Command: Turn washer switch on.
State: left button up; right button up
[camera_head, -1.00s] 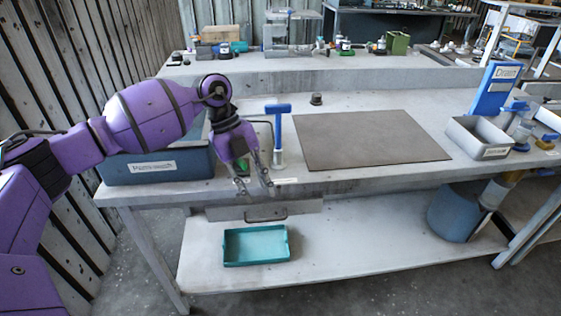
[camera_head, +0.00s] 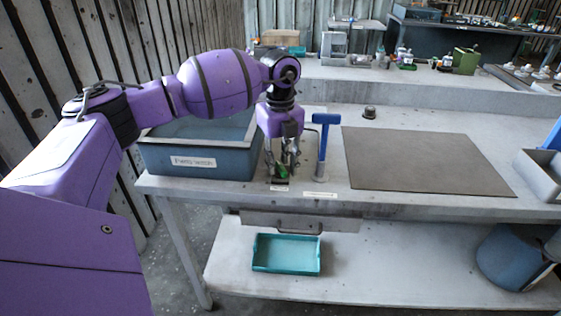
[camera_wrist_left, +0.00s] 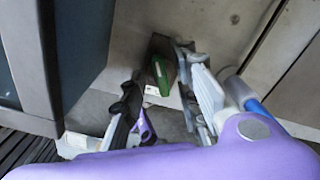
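The washer switch (camera_head: 282,171) is a small dark block with a green lever on the bench, near its front edge, right of the blue washer tub. My left gripper (camera_head: 282,167) points down over it, fingers apart on either side of the green lever. The wrist view shows the green switch lever (camera_wrist_left: 160,76) between the spread fingertips (camera_wrist_left: 162,66). I cannot tell whether a finger touches it. The lever's on or off position is unclear. A small label lies in front of the switch. My right gripper is in neither view.
The blue tub (camera_head: 200,165) stands close to the left of the gripper. A blue T-handle (camera_head: 322,143) stands upright close to its right. A flat brown mat (camera_head: 425,162) lies further right. A teal tray (camera_head: 287,254) sits on the lower shelf.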

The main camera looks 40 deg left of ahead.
pick_arm(q)
jog(key=shift+f, duration=0.1)
jog(key=shift+c, duration=0.5)
grip_shut()
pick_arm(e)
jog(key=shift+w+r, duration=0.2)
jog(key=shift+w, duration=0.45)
